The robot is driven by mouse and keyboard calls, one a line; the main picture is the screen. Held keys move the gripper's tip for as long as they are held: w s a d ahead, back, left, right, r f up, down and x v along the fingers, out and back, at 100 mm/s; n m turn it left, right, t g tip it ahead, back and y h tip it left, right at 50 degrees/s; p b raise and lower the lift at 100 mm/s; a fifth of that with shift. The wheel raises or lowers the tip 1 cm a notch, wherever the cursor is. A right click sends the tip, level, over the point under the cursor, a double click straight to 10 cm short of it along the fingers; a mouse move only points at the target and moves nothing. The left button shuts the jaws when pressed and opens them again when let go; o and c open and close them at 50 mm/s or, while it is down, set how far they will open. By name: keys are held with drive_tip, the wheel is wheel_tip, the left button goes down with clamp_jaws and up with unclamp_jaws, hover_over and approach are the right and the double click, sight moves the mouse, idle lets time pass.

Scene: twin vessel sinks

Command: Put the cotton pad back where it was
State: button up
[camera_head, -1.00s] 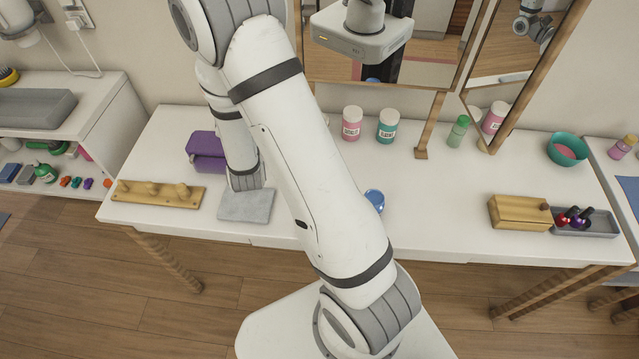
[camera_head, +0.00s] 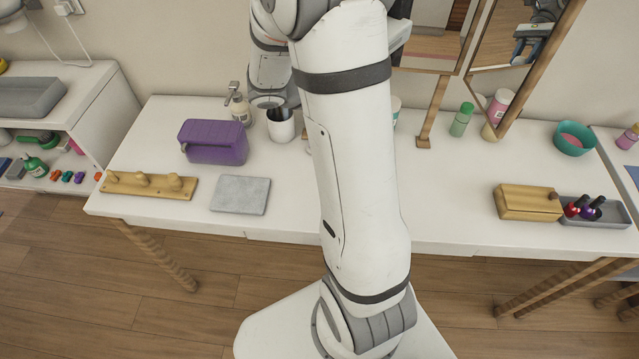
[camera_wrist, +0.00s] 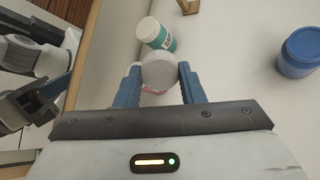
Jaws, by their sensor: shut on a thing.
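The cotton pad (camera_wrist: 159,73) is a pale round disc in the wrist view. My gripper (camera_wrist: 157,82) is shut on it, with one blue finger on each side. The pad is in front of a pink jar, of which only a small part shows below it. A teal jar (camera_wrist: 157,37) with a white lid is just beyond the pad. In the head view my own arm hides the gripper and the pad.
A blue container (camera_wrist: 299,52) stands right in the wrist view. In the head view, a purple box (camera_head: 213,143), white cup (camera_head: 281,126), soap dispenser (camera_head: 239,108) and peg rack (camera_head: 150,186) are left.

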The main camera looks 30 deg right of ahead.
drive_tip(key=s+a+f+m+g+y+b, duration=0.1)
drive_tip(key=s+f+m+g+y+b, duration=0.4)
drive_tip(key=s+m+y, duration=0.4)
drive_tip(key=w+a+f+m+t+y+b, duration=0.25)
drive_tip(key=w+a+m+t, duration=0.2)
drive_tip(key=a+m, duration=0.3)
drive_tip(key=shift+m, duration=0.25)
drive_tip(key=f, duration=0.9)
drive_tip(key=shift+d+f+b, duration=0.25)
drive_tip(key=shift+d+b, duration=0.05)
drive_tip(key=shift+b, duration=0.1)
drive_tip(key=o, duration=0.9)
drive_tip(key=shift+w, duration=0.1)
